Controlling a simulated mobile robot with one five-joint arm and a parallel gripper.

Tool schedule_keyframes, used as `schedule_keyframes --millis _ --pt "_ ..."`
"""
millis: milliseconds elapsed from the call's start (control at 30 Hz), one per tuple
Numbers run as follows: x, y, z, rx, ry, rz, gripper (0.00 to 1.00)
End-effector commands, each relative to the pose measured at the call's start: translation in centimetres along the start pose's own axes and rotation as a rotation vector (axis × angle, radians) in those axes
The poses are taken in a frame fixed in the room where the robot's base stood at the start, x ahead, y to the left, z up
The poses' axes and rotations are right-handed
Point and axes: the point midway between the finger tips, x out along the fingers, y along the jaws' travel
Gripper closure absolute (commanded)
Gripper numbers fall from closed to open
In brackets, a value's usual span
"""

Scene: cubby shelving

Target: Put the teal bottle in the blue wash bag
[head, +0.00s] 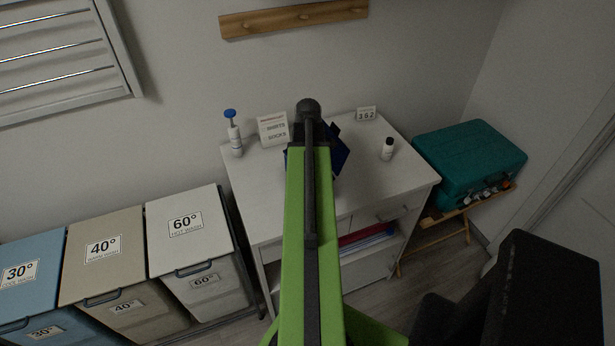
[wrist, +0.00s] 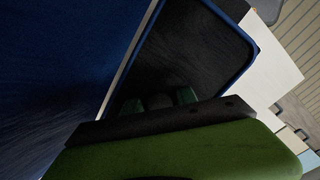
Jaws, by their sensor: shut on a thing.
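The blue wash bag (head: 341,158) stands on the white dresser, mostly hidden behind my arm in the head view. In the wrist view its blue side (wrist: 60,60) fills the left, and its rimmed opening with a dark inside lies in the middle. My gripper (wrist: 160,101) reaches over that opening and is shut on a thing. Dark green-teal patches, which fit the teal bottle (wrist: 184,96), show just past the black wrist edge. The rest of the bottle is hidden, and I cannot tell how deep it sits.
On the dresser top (head: 262,178) stand a blue-topped pump bottle (head: 235,138), a sign (head: 273,129), a number block (head: 366,114) and a small black-capped bottle (head: 387,149). A teal case (head: 468,160) is at right. Laundry bins (head: 192,235) stand at left.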

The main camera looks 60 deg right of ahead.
Motion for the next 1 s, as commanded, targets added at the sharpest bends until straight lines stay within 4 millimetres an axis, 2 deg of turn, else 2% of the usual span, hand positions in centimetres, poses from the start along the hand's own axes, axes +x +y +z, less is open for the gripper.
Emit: schedule_keyframes --millis 200,233,400,767,867,1000 --pt "0.3 0.0 0.0 -0.001 0.0 0.0 1.0" --pt "0.2 0.0 0.0 -0.001 0.0 0.0 0.64" --pt "0.1 0.0 -0.1 -0.001 0.0 0.0 0.45" --pt "-0.3 0.0 -0.1 -0.002 0.0 0.0 0.45" --pt "-1.3 0.0 -0.1 -0.002 0.0 0.0 0.45" --pt "-3.8 -0.1 -0.1 -0.002 0.0 0.0 0.45"
